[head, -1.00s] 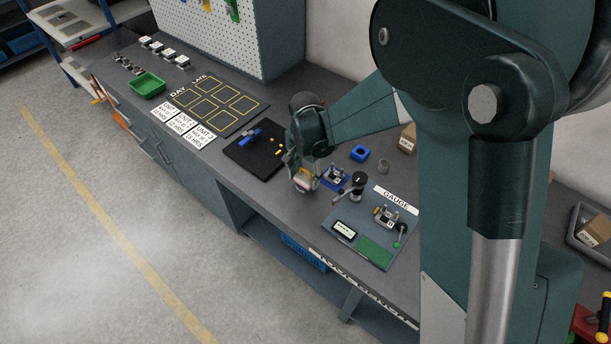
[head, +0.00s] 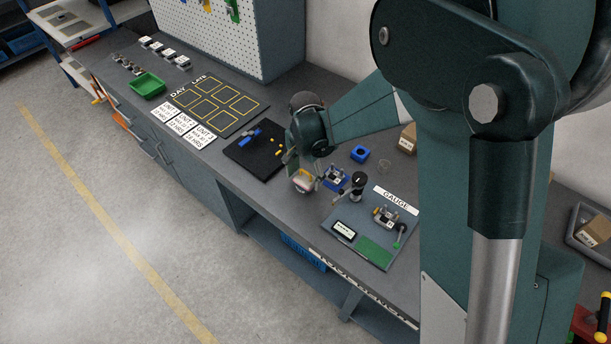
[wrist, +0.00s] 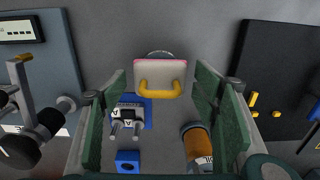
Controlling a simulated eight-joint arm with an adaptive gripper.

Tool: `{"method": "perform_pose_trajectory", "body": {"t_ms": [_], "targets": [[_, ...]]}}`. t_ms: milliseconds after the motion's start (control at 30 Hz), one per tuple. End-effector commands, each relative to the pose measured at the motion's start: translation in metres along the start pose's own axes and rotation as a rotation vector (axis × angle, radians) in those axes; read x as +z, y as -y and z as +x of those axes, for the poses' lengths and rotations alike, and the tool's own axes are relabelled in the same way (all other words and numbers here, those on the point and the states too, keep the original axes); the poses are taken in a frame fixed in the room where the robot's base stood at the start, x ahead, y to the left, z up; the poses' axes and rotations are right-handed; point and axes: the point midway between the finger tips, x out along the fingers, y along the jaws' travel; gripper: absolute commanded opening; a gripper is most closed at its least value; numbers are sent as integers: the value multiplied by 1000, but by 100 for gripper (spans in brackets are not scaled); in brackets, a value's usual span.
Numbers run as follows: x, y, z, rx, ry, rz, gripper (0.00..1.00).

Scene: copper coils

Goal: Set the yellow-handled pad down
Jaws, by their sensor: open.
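The yellow-handled pad (head: 304,183) is at the bench's front part, below my gripper (head: 305,172). In the wrist view the pad (wrist: 160,70) shows a pale face with a pink edge, and its yellow handle faces the camera. My gripper (wrist: 162,78) is open there, with one green finger on each side of the pad and a gap between each finger and the handle. The pad's underside is hidden, so I cannot tell how it meets the bench.
A blue fixture with a metal part (head: 335,179) is close by on the right. The gauge board (head: 375,250) lies further right, a black mat (head: 250,160) to the left. A blue block (head: 359,153) stands behind. Bare grey bench (head: 275,192) shows between mat and pad.

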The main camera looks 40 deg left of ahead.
Motion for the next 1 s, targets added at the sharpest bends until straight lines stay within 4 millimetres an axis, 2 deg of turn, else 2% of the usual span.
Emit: {"method": "perform_pose_trajectory", "body": {"t_ms": [267, 700, 1000], "targets": [[0, 0, -33, 0, 0, 0, 60], [0, 0, -99, 0, 0, 0, 60], [0, 0, -122, 0, 0, 0, 60]]}}
